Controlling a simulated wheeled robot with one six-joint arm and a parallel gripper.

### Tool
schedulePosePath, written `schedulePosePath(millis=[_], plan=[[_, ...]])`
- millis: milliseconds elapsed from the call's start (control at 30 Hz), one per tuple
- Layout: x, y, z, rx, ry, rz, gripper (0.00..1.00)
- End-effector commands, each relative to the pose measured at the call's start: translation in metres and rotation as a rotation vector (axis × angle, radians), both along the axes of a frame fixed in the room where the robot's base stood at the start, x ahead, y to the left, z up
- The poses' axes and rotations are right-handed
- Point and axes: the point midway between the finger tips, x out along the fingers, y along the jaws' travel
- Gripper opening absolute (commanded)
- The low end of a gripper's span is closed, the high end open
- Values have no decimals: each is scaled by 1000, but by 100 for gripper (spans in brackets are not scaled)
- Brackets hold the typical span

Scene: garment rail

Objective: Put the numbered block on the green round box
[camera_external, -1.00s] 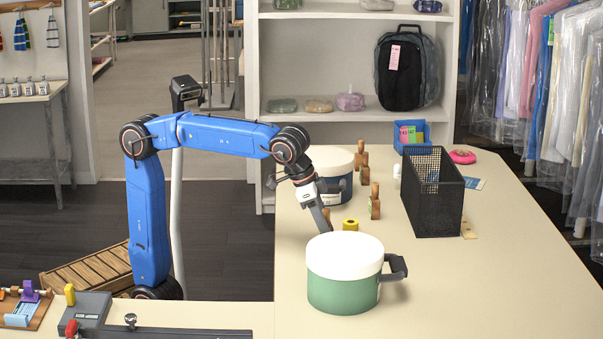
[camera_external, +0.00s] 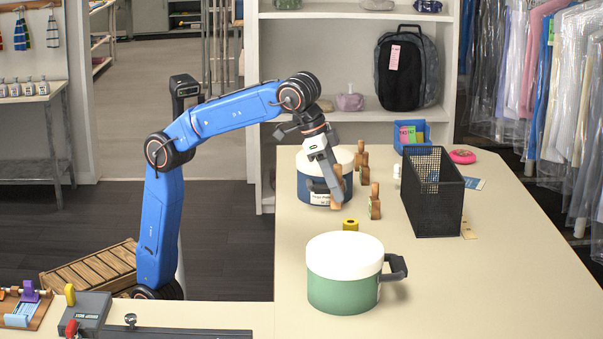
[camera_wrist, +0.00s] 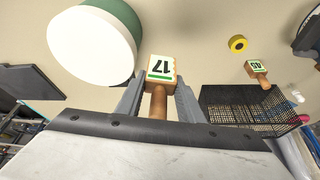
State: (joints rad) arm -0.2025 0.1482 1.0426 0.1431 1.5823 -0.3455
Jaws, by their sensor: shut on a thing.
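My gripper (camera_external: 325,180) is shut on the numbered block (camera_wrist: 161,70), a wooden piece with a brown handle and a label reading 17. In the external view the block (camera_external: 337,197) hangs from the fingertips above the table, in front of the blue round box. The green round box (camera_external: 343,288) with a white lid and a dark side handle stands nearer the camera, apart from the block. In the wrist view the green round box (camera_wrist: 127,22) shows at the upper left, beside the block. Its lid top is bare.
A blue round box (camera_external: 312,185) with a white lid stands behind the gripper. A yellow roll (camera_external: 350,225) lies behind the green box. Other wooden blocks (camera_external: 374,203) stand to the right, by a black mesh basket (camera_external: 433,195). The right front of the table is clear.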

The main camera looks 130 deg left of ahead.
Motion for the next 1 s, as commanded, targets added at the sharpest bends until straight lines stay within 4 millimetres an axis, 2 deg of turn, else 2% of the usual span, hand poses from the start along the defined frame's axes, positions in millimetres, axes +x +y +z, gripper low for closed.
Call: schedulePosePath(millis=[33, 200, 500, 767, 1000], plan=[[12, -9, 9, 1, -3, -20, 12], [40, -40, 34, 0, -2, -77, 12], [67, -88, 60, -2, -3, -161, 12], [71, -102, 63, -3, -1, -185, 12], [70, -102, 42, -3, 1, -185, 12]])
